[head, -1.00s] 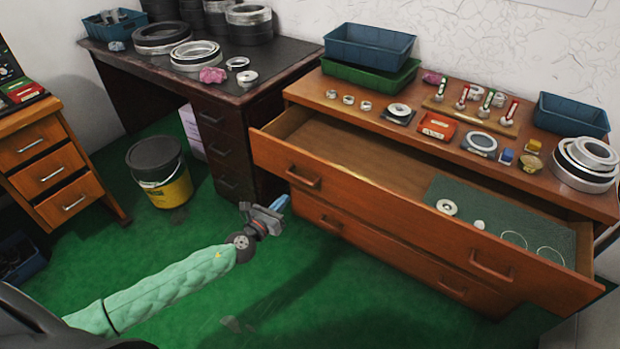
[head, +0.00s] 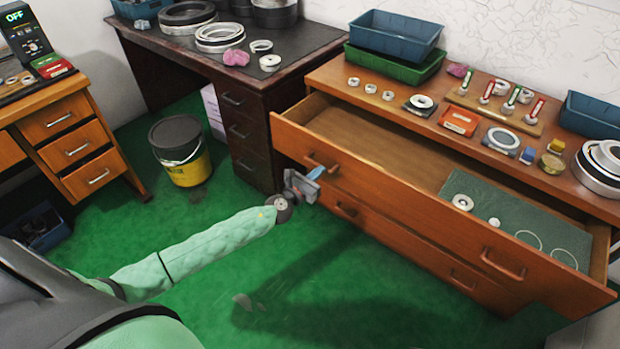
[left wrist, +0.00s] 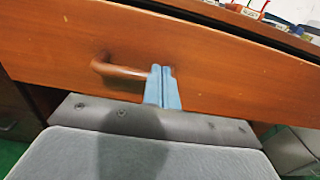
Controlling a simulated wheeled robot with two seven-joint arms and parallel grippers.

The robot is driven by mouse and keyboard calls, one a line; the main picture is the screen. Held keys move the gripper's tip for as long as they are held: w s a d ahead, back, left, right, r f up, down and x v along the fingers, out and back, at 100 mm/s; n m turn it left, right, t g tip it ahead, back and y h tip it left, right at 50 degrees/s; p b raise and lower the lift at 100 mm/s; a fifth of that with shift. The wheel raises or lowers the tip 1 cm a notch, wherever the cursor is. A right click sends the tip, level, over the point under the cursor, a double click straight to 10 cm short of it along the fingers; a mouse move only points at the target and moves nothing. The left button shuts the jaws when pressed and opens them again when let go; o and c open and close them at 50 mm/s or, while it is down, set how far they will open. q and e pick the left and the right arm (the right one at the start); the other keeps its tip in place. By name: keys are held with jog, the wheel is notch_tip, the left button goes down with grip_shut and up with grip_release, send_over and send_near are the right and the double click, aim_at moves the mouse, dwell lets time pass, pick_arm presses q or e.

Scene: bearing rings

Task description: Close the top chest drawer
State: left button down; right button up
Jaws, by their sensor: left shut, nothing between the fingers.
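The top chest drawer (head: 420,214) stands pulled out of the wooden chest (head: 345,84). Its front also fills much of the left wrist view (left wrist: 230,60). A green mat with a few rings lies in its right part. The drawer has a left handle (head: 322,162) and a right handle (head: 502,264). My left gripper (head: 317,172) is shut and empty, its blue fingertips close to the drawer front by the left handle. In the left wrist view the fingertips (left wrist: 162,88) overlap the right end of that handle (left wrist: 118,70). I cannot tell whether they touch. My right gripper is not in view.
Rings, trays and small tools stand on the chest top. A dark desk (head: 262,62) with rings stands behind left. A yellow and black bucket (head: 186,165) stands on the green floor. The floor in front of the chest is clear.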

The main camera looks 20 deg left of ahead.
aim_at(333, 159)
pick_arm(q)
jog(key=x, duration=0.4)
jog(key=shift+w+d+p, duration=0.1)
jog(key=shift+w+p, duration=0.2)
jog(key=shift+w, duration=0.2)
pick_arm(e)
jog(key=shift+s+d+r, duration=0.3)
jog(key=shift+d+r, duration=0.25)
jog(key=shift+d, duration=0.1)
pick_arm(q)
jog(key=shift+d, duration=0.1)
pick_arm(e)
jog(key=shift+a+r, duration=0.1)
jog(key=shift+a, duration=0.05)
pick_arm(q)
jog(key=shift+w, duration=0.1)
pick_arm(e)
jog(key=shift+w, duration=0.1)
